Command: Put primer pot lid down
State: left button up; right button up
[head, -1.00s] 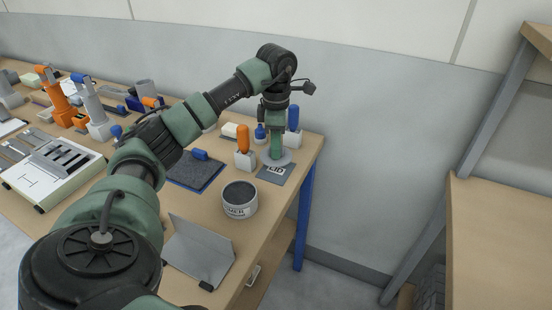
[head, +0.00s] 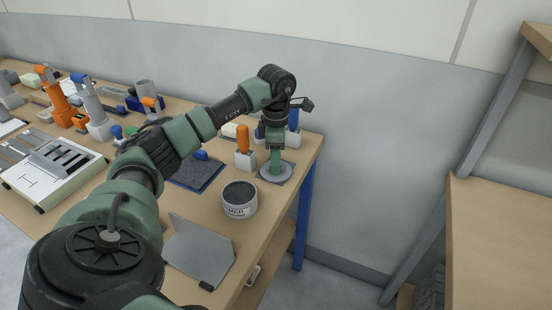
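The primer pot lid (head: 275,173) is a grey disc near the back right corner of the bench. It is at or just above the dark mat marked LID, and now covers most of it; I cannot tell whether it touches. My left gripper (head: 275,160) points straight down over the lid, its fingers at the lid's middle, and appears shut on it. The open primer pot (head: 239,199) stands upright to the front left of the lid, with dark contents showing. My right gripper is not in view.
An orange-handled tool in a white block (head: 245,160) stands just left of the lid. A blue-handled tool (head: 293,125) stands behind it. A dark blue-edged mat (head: 196,172) lies left of the pot. A grey folded panel (head: 198,250) is at the front. A wooden shelf (head: 500,240) stands at right.

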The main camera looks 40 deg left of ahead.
pick_arm(q)
notch_tip(320, 180, up, 12)
jog(key=shift+r, duration=0.2)
dwell(0.4)
jog(key=shift+f, duration=0.1)
